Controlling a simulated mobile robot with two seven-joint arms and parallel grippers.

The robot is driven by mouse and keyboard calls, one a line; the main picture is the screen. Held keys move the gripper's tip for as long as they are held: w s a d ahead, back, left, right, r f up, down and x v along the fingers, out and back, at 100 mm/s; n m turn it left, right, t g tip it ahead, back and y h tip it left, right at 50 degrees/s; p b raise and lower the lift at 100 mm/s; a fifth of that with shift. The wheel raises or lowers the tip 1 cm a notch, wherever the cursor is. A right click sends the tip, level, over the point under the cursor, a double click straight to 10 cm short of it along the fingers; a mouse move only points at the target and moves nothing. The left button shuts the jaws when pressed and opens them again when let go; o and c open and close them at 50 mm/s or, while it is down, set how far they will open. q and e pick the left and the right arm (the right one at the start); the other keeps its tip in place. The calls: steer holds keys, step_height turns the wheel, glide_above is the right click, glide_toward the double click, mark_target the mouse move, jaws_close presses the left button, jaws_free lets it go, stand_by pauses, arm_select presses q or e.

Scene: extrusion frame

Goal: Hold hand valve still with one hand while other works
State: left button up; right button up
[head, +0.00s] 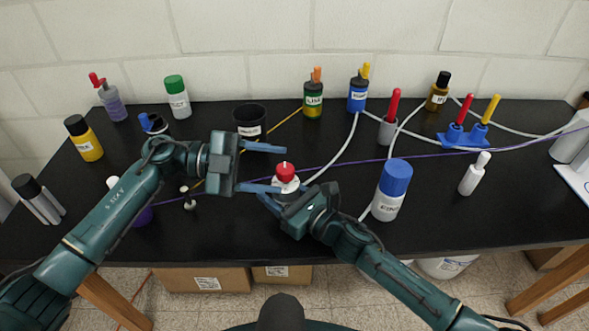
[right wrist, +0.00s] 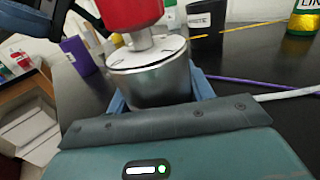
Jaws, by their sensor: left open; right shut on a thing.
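The hand valve has a red knob (head: 285,168) on a pale stem above a round metal body, near the front middle of the black table. In the right wrist view its metal body (right wrist: 150,82) stands between blue fingers, with the red knob at the top edge. My right gripper (head: 287,196) is shut on the metal body from the front. My left gripper (head: 279,169) is open, its two fingers reaching in from the left, one behind the knob and one in front. I cannot tell whether they touch the knob. The valve's base is partly hidden by my right gripper.
A black cup (head: 250,117) stands behind my left gripper. A blue-capped white bottle (head: 388,205) stands right of the valve. A white hose (head: 343,155) and a purple cord (head: 350,158) run nearby. Several bottles line the back. Bare table lies at front right.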

mark_target(294, 180)
arm_select(q)
steer(key=a+f+n+t+h, duration=0.1)
steer(key=a+f+n+t, duration=0.5)
steer(key=n, duration=0.7)
steer(key=shift+g, duration=0.4)
steer(key=x, duration=0.3)
steer(key=r+x, duration=0.1)
steer(key=x, duration=0.3)
steer(key=r+x, duration=0.1)
steer(key=x, duration=0.3)
steer(key=shift+w+d+r, duration=0.15)
steer(key=shift+w, duration=0.15)
steer(key=shift+c, duration=0.4)
steer(key=c, duration=0.9)
